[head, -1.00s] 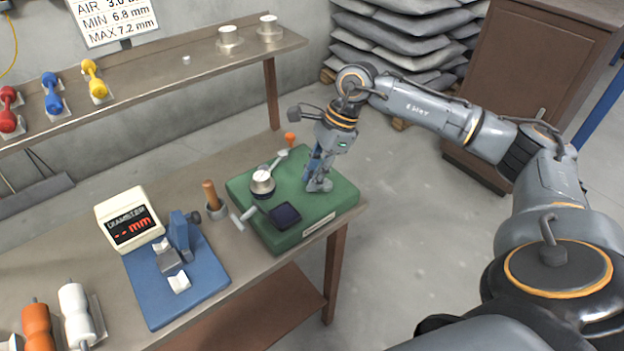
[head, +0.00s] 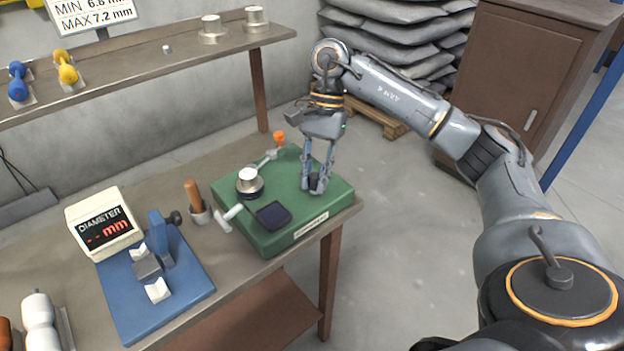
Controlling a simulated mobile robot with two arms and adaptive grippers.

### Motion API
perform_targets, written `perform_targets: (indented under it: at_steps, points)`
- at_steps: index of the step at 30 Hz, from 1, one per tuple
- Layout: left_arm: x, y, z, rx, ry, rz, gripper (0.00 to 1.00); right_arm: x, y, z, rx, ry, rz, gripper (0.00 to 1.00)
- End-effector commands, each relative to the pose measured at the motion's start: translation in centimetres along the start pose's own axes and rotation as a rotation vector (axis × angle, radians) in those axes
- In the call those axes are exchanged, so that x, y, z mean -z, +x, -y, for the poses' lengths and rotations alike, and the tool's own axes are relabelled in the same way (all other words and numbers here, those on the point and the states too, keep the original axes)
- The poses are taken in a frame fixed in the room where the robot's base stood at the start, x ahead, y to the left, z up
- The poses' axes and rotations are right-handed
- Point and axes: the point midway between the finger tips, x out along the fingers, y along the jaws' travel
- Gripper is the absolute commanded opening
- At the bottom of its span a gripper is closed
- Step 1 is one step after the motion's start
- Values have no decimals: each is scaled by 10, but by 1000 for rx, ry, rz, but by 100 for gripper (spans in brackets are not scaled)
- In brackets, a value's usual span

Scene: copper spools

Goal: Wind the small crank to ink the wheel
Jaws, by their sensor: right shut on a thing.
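A green machine base (head: 240,222) sits on the bench. It carries a round metal wheel or spindle (head: 249,181), a dark square pad (head: 273,215), a lever with an orange knob (head: 279,138) and a pale T-shaped handle (head: 231,214). My right gripper (head: 316,188) points down over the right part of the base. Its fingers are shut on a small dark piece (head: 314,181), which looks like the small crank's knob; the fingers hide most of it. My left gripper is not in view.
A blue gauge stand (head: 185,290) with a diameter display (head: 103,226) stands to the left. A wooden-handled tool in a cup (head: 198,202) is between them. A back shelf (head: 150,72) holds spools and metal pieces.

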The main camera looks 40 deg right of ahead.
Motion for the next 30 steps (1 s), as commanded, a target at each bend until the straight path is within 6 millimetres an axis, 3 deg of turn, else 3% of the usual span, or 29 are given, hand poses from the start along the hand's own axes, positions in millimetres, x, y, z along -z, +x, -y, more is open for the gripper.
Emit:
perform_targets:
  at_steps: [19, 20, 23, 30]
  points:
    - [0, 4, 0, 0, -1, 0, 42, 1, 0, -2, -21, -49, -2, 0]
    - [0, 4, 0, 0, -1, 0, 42, 1, 0, -2, -21, -49, -2, 22]
    - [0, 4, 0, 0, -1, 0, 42, 1, 0, -2, -21, -49, -2, 42]
    - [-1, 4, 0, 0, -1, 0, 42, 1, 0, -2, -20, -49, -2, 43]
